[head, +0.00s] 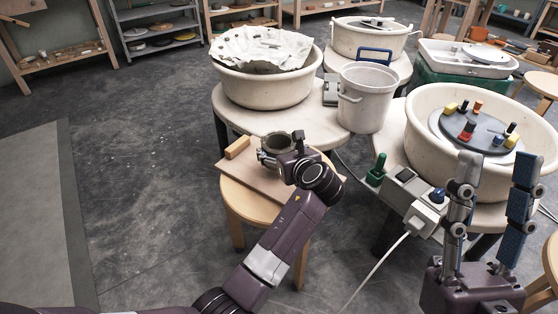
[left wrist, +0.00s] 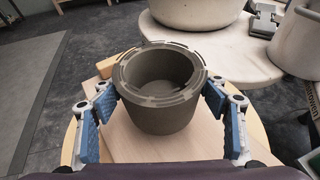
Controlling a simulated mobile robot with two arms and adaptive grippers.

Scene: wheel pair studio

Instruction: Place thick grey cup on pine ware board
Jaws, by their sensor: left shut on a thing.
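The thick grey cup (head: 280,143) is upright between the fingers of my left gripper (head: 274,157), which is shut on it. In the left wrist view the cup (left wrist: 158,115) shows its open, empty inside and notched rim, with blue finger pads on both sides. The pine ware board (head: 238,174) lies on a round wooden stool, directly under the cup; it also shows in the left wrist view (left wrist: 122,148). I cannot tell whether the cup's base touches the board. My right gripper (head: 498,165) is open and empty at the right, in front of the wheel basin.
A small wooden block (head: 237,148) sits at the board's back left edge. Behind the stool, a pale table carries a clay basin (head: 265,90) and a bucket (head: 366,103). A wheel basin (head: 418,125) with tools stands right. The floor at left is clear.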

